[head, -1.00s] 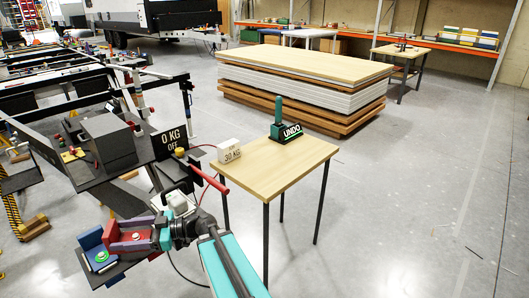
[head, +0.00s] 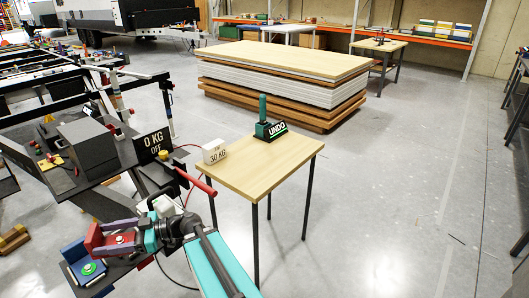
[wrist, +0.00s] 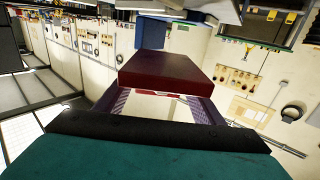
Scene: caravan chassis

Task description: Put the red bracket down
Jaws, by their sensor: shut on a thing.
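My gripper (head: 137,237) is shut on the red bracket (head: 97,240) at the lower left of the head view. The bracket is beside and partly in front of a blue bracket (head: 74,252) with a green round button (head: 88,268) on it. I cannot tell whether the two touch. In the wrist view the red bracket (wrist: 170,72) shows as a dark red block beyond the purple fingers, and a blue part lies past it. The underside of the red bracket is hidden.
A wooden table (head: 265,180) bears a white 30 KG block (head: 214,151) and an UNDO stand (head: 272,130); its front left is bare. A black 0 KG OFF sign (head: 153,143) and a grey box (head: 88,150) stand on the dark chassis. Floor at right is open.

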